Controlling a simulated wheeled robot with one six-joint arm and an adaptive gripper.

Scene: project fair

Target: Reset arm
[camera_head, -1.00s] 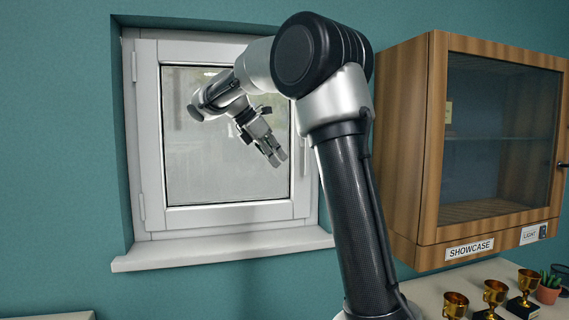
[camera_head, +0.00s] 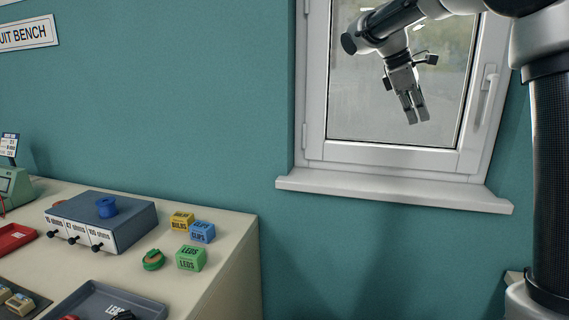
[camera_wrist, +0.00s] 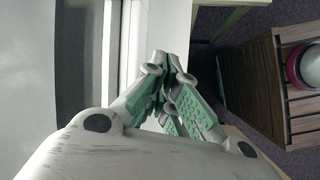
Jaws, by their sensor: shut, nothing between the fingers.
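My gripper (camera_head: 412,108) hangs in front of the window (camera_head: 400,85) in the head view, pointing down with its fingers close together. It is shut and holds nothing. In the wrist view my gripper's fingers (camera_wrist: 172,62) meet at the middle. My arm comes in from the upper right of the head view. The gripper is well apart from the bench.
A bench (camera_head: 225,240) at lower left bears a blue-grey drawer box (camera_head: 125,225), small yellow (camera_head: 181,220), blue (camera_head: 202,232) and green (camera_head: 191,258) boxes, and a grey tray (camera_head: 95,295). The window sill (camera_head: 395,190) juts out below the gripper. The wall between is clear.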

